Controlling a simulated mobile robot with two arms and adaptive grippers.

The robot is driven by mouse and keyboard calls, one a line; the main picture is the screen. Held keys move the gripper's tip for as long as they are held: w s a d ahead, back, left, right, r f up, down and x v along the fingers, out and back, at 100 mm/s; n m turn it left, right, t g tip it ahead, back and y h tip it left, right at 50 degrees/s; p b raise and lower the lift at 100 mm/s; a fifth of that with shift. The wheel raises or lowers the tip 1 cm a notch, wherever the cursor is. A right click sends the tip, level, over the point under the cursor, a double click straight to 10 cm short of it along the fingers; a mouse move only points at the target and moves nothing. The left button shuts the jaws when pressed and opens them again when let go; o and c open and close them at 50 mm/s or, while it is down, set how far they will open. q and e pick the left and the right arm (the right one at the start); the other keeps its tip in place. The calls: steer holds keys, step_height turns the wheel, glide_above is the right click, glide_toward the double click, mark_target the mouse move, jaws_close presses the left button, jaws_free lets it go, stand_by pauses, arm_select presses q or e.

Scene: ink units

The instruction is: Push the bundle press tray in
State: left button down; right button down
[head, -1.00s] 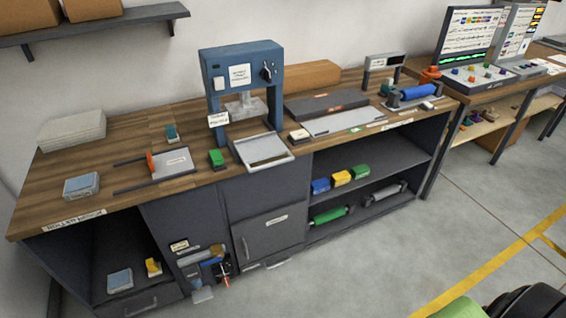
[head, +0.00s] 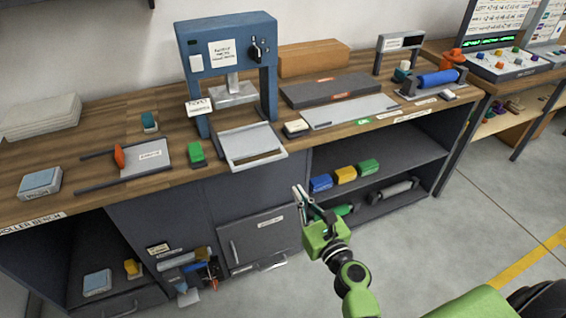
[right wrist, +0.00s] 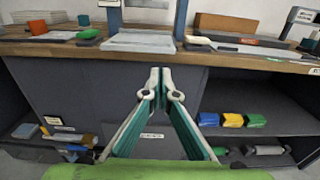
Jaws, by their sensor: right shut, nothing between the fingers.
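The blue bundle press (head: 227,62) stands on the wooden bench. Its light grey tray (head: 249,146) sticks out at the front, toward the bench's front edge. The tray also shows in the right wrist view (right wrist: 138,41), above and beyond my fingers. My right gripper (head: 299,190) is in front of the bench, below the level of the top, a little right of the tray and apart from it. In the right wrist view its fingertips (right wrist: 160,72) are together and empty, pointing at the bench. My left gripper is not in view.
A green block (head: 195,153) sits left of the tray, and a small cream-topped block (head: 296,128) sits right of it. A long grey plate (head: 350,111) lies farther right. Below, the shelf holds coloured blocks (head: 345,175). The floor in front is clear.

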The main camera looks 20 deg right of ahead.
glide_toward(267, 142)
steer(key=shift+s+p, duration=0.35)
steer(key=shift+s, duration=0.85)
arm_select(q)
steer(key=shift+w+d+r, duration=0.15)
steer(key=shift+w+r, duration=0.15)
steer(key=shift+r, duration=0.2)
arm_select(e)
steer(key=shift+w+f, duration=0.1)
steer(key=shift+w, duration=0.55)
